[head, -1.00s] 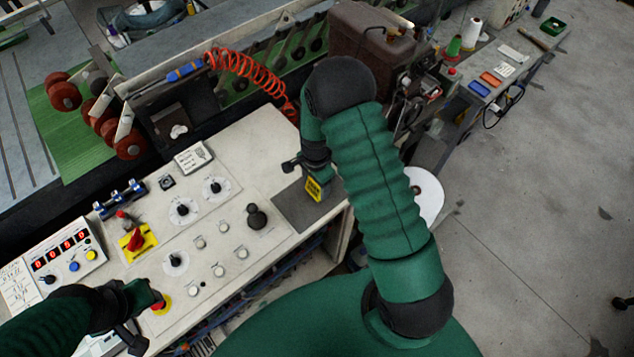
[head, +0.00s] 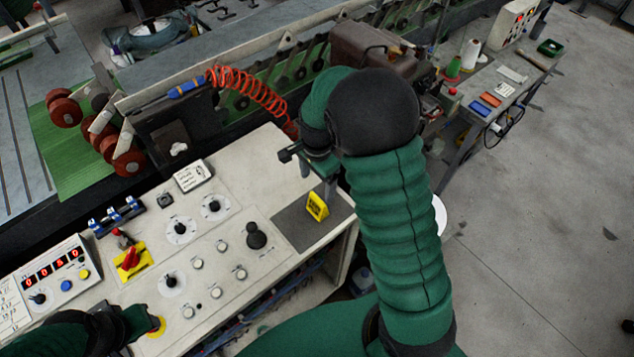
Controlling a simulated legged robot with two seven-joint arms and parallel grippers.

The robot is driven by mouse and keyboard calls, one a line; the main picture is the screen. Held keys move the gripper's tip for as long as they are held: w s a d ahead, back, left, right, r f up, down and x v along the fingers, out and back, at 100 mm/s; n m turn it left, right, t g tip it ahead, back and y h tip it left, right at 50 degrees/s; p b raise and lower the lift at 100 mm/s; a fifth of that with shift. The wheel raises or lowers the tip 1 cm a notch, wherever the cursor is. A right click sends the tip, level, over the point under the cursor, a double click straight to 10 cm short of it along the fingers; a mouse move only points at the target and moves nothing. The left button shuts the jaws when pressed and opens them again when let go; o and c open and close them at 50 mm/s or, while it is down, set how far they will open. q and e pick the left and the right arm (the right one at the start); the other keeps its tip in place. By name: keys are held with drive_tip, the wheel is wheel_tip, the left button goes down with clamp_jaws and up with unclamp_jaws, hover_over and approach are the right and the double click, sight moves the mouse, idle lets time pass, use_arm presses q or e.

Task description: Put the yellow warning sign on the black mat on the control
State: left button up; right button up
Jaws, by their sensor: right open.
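The yellow warning sign (head: 317,206) with dark print stands on the black mat (head: 290,226), near the mat's right part, at the right end of the control panel. My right gripper (head: 309,171) is open and empty just above and behind the sign, its fingers spread apart. One finger shows close to the sign's top in the picture; I cannot tell whether they touch. My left gripper (head: 148,322) is at the lower left by the yellow-collared button (head: 157,327); its fingers are mostly hidden.
The control panel (head: 135,283) carries several knobs, a black joystick knob (head: 257,236) left of the mat and a red-yellow switch (head: 131,260). A coiled red hose (head: 250,92) hangs behind. The mat's left part is bare.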

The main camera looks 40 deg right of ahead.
drive_tip(key=s+a+r+n+t, duration=0.2)
drive_tip(key=s+a+n, duration=0.7)
drive_tip(key=n, duration=0.8)
drive_tip(key=shift+s+a+r+t, duration=0.3)
drive_tip(key=shift+s+r, duration=0.5)
drive_tip(key=shift+w+a, duration=0.15)
drive_tip(key=shift+a, duration=0.1)
drive_tip(key=shift+d, duration=0.1)
